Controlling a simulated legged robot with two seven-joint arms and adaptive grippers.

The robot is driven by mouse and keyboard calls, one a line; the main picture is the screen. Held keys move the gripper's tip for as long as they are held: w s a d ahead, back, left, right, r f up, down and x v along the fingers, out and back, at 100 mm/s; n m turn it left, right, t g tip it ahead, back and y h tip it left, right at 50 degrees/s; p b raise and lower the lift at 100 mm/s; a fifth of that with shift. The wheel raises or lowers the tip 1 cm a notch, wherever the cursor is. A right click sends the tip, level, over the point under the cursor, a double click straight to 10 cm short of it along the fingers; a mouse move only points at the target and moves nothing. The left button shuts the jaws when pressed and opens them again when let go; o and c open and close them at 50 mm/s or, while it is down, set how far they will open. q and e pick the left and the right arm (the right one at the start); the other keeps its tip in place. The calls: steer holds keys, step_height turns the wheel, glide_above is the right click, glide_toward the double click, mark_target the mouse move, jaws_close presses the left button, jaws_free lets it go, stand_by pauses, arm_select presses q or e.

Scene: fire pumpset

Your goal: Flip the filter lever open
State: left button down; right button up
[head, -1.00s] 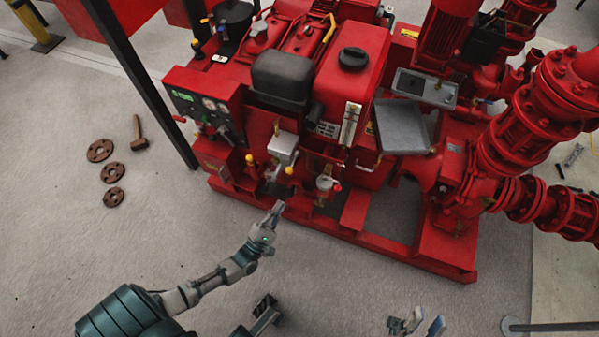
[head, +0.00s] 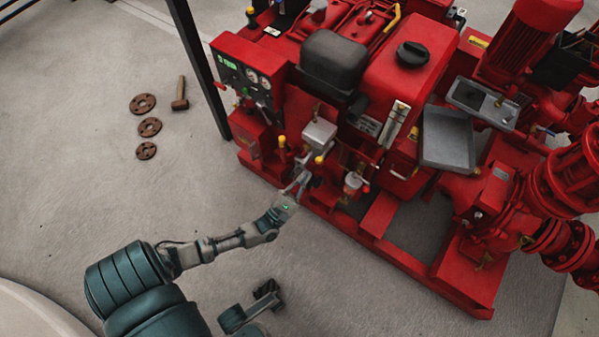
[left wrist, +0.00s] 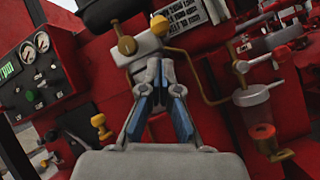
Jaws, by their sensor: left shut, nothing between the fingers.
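My left gripper (head: 301,178) is shut and empty at the front of the red pumpset (head: 385,215). In the left wrist view its fingertips (left wrist: 160,68) sit just below, or touch, a light grey box with brass fittings (left wrist: 145,45); contact cannot be told. The grey box also shows in the head view (head: 319,133). Right of the gripper is a filter-like bowl (left wrist: 252,108), joined by a brass pipe; it also shows in the head view (head: 353,182). A yellow knob (left wrist: 158,24) stands above the fingertips. I cannot tell which part is the filter lever.
A gauge panel (head: 245,75) is left of the grey box. A grey tray (head: 447,138) sticks out at the right. The red base frame (head: 420,265) runs along the front.

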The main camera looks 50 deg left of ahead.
mark_target(324, 155)
arm_select(q)
steer(key=x, duration=0.4)
steer(key=shift+w+r, duration=0.1)
steer(key=shift+w, duration=0.15)
